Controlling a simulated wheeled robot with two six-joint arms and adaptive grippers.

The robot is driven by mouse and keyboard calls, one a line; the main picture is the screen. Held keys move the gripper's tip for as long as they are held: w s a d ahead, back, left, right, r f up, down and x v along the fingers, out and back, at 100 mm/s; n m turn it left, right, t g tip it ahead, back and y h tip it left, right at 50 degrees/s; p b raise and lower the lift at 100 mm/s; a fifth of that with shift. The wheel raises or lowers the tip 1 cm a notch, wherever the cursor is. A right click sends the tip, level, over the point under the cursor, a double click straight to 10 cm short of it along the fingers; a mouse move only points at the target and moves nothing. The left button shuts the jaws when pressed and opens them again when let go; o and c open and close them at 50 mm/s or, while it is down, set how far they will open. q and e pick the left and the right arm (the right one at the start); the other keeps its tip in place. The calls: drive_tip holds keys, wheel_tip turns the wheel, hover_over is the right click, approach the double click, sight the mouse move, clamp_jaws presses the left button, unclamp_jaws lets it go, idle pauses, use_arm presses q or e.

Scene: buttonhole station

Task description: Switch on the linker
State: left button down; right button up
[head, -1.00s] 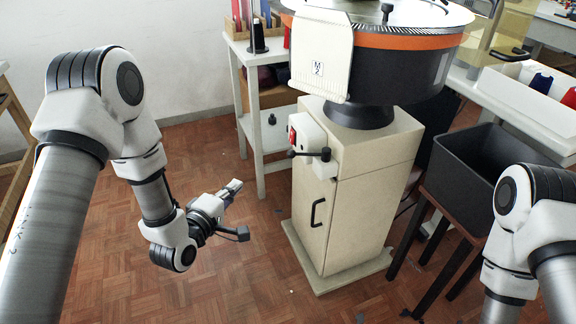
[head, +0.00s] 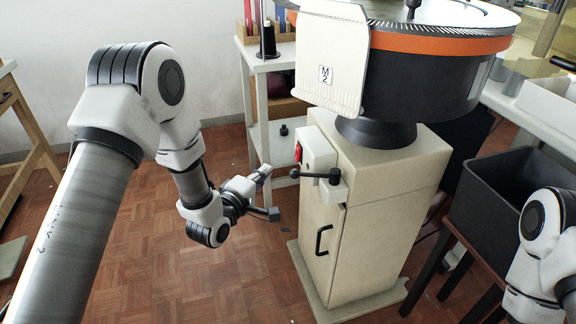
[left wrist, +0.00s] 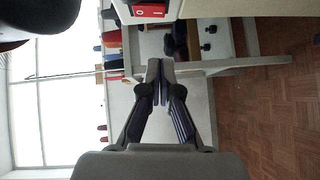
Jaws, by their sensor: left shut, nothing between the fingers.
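The linker (head: 420,90) is a round dark machine with an orange band, on a cream cabinet (head: 385,180) with a white plate marked M 2. A red switch (head: 298,152) sits on a pale box on the cabinet's left side. The switch also shows at the top of the left wrist view (left wrist: 148,11), with a white circle on it. My left gripper (head: 264,171) is shut and empty, left of the switch and a little lower in the head view, apart from it. Its closed fingertips (left wrist: 160,66) show in the left wrist view. My right gripper is out of view.
A black-knobbed lever (head: 315,174) sticks out from the cabinet just below the switch. A white side table (head: 262,62) with cones stands behind my left gripper. A black bin (head: 500,195) stands to the right. Open parquet floor lies left of the cabinet.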

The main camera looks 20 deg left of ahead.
sight(298, 153)
use_arm(q)
drive_tip(key=w+d+b, duration=0.2)
drive_tip(key=w+d, duration=0.2)
drive_tip(key=w, duration=0.3)
drive_tip(key=shift+f, duration=0.45)
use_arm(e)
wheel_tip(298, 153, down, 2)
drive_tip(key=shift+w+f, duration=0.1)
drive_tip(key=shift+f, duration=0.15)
use_arm(q)
drive_tip(key=shift+d, duration=0.1)
